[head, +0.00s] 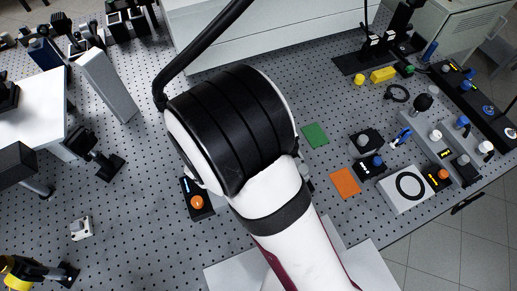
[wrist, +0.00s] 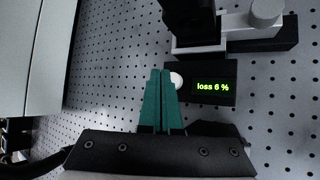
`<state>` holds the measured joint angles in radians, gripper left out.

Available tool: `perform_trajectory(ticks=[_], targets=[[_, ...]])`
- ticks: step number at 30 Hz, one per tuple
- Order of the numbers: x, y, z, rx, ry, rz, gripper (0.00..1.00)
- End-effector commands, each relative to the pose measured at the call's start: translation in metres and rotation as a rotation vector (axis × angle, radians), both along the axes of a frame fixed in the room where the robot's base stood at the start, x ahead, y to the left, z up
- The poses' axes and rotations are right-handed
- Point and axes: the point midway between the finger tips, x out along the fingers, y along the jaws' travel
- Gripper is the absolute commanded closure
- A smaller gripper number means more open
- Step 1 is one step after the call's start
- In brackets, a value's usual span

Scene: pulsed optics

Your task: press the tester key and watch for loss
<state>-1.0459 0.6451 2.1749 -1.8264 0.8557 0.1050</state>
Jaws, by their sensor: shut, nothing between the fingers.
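The tester is a small black box (wrist: 212,93) in the wrist view, with a lit display (wrist: 213,87) reading "loss 6 %" in yellow-green. A white round key (wrist: 176,79) sits at its left end. My gripper (wrist: 160,73) has teal fingers closed together and holds nothing. The fingertips overlap the left side of the key in the picture; I cannot tell whether they touch it. In the head view my own arm hides the gripper, and I cannot make out the tester there.
A black part on a white mount (wrist: 200,45) stands just beyond the tester, with a white knob (wrist: 266,10) to its right. In the head view, a black box with an orange button (head: 197,203) lies left of my arm. Green (head: 315,135) and orange (head: 345,183) pads lie right.

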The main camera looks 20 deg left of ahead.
Motion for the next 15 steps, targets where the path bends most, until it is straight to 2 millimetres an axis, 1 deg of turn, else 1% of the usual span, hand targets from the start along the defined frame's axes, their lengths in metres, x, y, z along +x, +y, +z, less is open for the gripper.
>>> perform_trajectory(ticks=[5,7,15], targets=[[0.000,0.000,0.001,0.001,-0.001,0.000,1.00],[0.000,0.000,0.008,0.001,-0.002,-0.001,1.00],[0.000,0.000,0.047,0.004,-0.002,-0.002,1.00]])
